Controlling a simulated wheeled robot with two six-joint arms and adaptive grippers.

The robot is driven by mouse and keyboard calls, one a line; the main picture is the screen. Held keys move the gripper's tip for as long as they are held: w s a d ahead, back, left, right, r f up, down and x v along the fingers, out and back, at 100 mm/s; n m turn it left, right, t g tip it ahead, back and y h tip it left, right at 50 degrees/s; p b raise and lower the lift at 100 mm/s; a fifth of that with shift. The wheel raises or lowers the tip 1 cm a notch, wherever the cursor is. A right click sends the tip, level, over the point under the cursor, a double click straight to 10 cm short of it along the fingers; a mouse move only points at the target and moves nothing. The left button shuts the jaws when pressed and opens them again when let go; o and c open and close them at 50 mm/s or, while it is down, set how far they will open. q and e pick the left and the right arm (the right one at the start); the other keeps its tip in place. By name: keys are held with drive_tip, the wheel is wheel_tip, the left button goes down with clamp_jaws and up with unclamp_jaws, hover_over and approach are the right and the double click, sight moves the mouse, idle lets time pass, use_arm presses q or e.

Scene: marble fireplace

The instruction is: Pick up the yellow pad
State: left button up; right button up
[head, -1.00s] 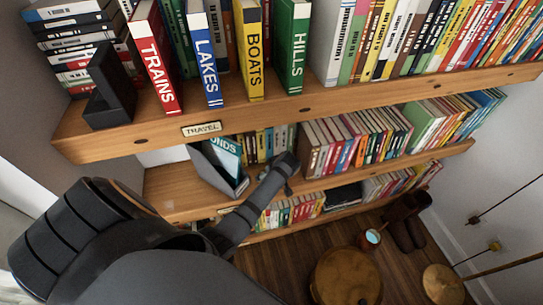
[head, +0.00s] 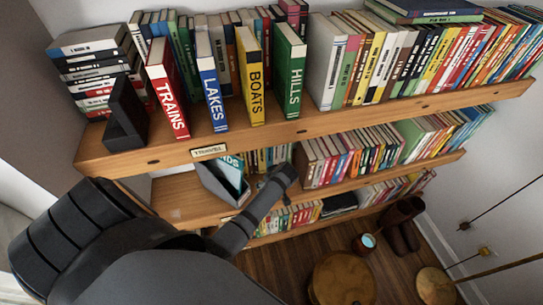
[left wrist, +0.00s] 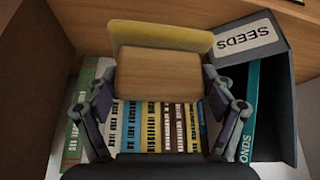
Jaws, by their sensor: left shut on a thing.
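In the left wrist view the yellow pad (left wrist: 160,36) shows as a yellow strip above a brown, block-like face. My left gripper (left wrist: 158,88) has its two fingers on either side of the brown face and is shut on the pad. In the head view my left gripper (head: 277,180) is at the middle shelf, just right of a grey holder; the pad cannot be made out there. My right gripper is in neither view.
The grey holder (left wrist: 285,100), labelled SEEDS, stands close on the right with a teal book (left wrist: 249,110) in it. Several upright books (left wrist: 155,125) stand behind the gripper. The upper shelf (head: 250,130) overhangs this space. A round stool (head: 343,278) is on the floor.

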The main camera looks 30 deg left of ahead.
use_arm(q)
drive_tip(key=s+r+p, duration=0.2)
drive_tip(key=r+p, duration=0.1)
drive_tip(key=s+d+r+p, duration=0.1)
drive_tip(key=r, duration=0.1)
drive_tip(key=shift+s+r+p, duration=0.1)
drive_tip(key=shift+r+p, duration=0.15)
drive_tip(key=shift+p, duration=0.1)
drive_tip(key=s+d+r+p, duration=0.2)
drive_tip(key=s+d+p, duration=0.1)
drive_tip(key=s+p, duration=0.3)
drive_tip(key=shift+s, duration=0.95)
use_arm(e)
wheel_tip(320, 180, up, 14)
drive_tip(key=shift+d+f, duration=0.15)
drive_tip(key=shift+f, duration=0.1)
